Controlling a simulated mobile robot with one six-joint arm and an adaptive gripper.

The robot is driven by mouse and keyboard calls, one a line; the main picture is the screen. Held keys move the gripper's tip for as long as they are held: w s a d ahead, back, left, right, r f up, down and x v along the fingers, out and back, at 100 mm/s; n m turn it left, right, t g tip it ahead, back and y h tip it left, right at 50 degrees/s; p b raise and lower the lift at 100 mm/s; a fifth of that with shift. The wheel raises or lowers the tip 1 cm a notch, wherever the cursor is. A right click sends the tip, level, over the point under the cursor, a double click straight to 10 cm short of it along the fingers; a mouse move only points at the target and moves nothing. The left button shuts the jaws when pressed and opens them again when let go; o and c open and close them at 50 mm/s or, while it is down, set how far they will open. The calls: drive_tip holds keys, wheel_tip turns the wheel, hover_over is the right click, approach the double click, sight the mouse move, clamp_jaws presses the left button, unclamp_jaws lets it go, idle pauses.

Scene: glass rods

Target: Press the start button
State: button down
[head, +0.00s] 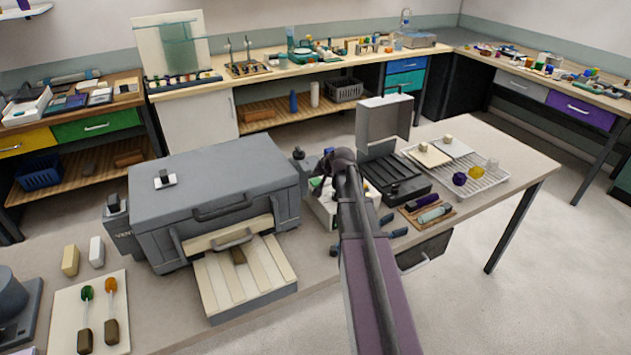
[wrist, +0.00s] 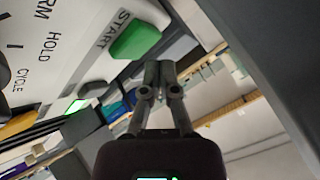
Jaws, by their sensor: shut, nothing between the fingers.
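The green start button (wrist: 135,40) shows in the wrist view, beside the printed word START on a white panel (wrist: 75,45). It is a raised rectangular block. My gripper (wrist: 160,72) has its fingers together and empty, just below and to the right of the button in the picture. The fingertips look close to it, but I cannot tell the gap in depth; no contact is plain. In the head view my arm covers much of a white box (head: 322,211) beside the large grey furnace-like unit (head: 215,175); the button and fingertips cannot be made out there.
A pull-out slatted tray (head: 245,278) projects from the grey unit. A dark case with a raised lid (head: 385,120) and a wire rack (head: 490,180) stand right of my arm. A board with two coloured-tipped tools (head: 65,310) lies at front left.

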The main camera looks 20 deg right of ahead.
sight(317, 182)
drive_tip(key=shift+r+p, duration=2.25)
drive_tip(key=shift+r, duration=0.15)
